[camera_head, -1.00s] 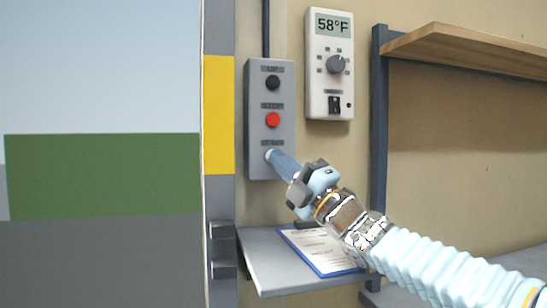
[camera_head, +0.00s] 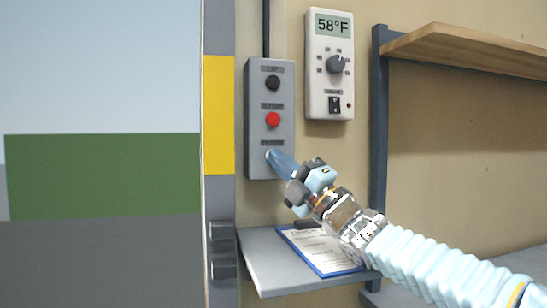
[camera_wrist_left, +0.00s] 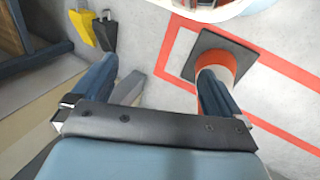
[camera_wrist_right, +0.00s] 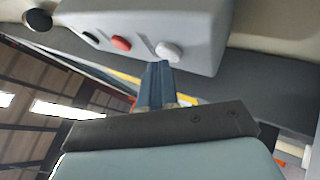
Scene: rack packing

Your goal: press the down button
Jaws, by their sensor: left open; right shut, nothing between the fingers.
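A grey control box (camera_head: 255,100) hangs on the wall in the head view, with a black button (camera_head: 273,82) on top and a red button (camera_head: 273,119) in the middle. The lowest button is hidden behind my right gripper (camera_head: 270,155) in the head view. In the right wrist view that white button (camera_wrist_right: 170,50) shows right at the fingertips of my right gripper (camera_wrist_right: 158,68), which is shut and empty. Whether the tips touch the button, I cannot tell for sure. My left gripper (camera_wrist_left: 158,85) is open and empty above the floor.
A thermostat panel (camera_head: 317,70) reading 58°F is on the wall right of the box. A clipboard (camera_head: 320,250) lies on a small grey shelf (camera_head: 265,272) below. A traffic cone (camera_wrist_left: 222,60) stands near my left gripper's fingers.

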